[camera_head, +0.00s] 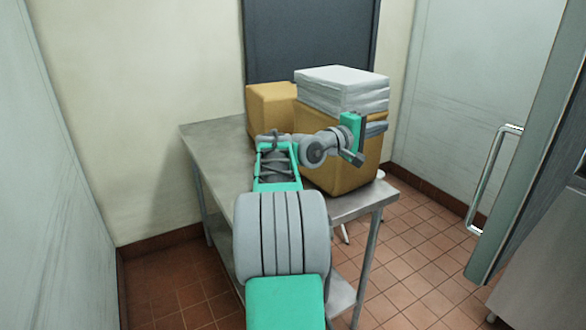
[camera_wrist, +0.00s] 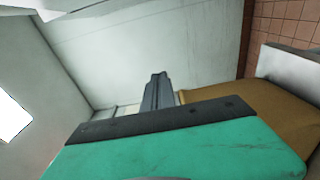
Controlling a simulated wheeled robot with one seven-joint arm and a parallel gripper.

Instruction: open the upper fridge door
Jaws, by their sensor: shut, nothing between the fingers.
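A tall grey-green door panel (camera_head: 532,165) stands at the right of the head view, with a vertical metal bar handle (camera_head: 492,180) on its left side. I cannot tell for sure whether this is the upper fridge door. My gripper (camera_head: 377,129) is well left of the handle and apart from it, in front of the box stack on the table. In the wrist view my gripper (camera_wrist: 158,80) is shut and empty, with its fingers together against a pale wall.
A steel table (camera_head: 215,150) holds a brown box (camera_head: 268,105) and a larger brown container (camera_head: 345,180) topped by a white stack (camera_head: 343,85), close to my gripper. A steel appliance (camera_head: 550,255) stands at the right edge. Tiled floor (camera_head: 425,235) is clear between table and door.

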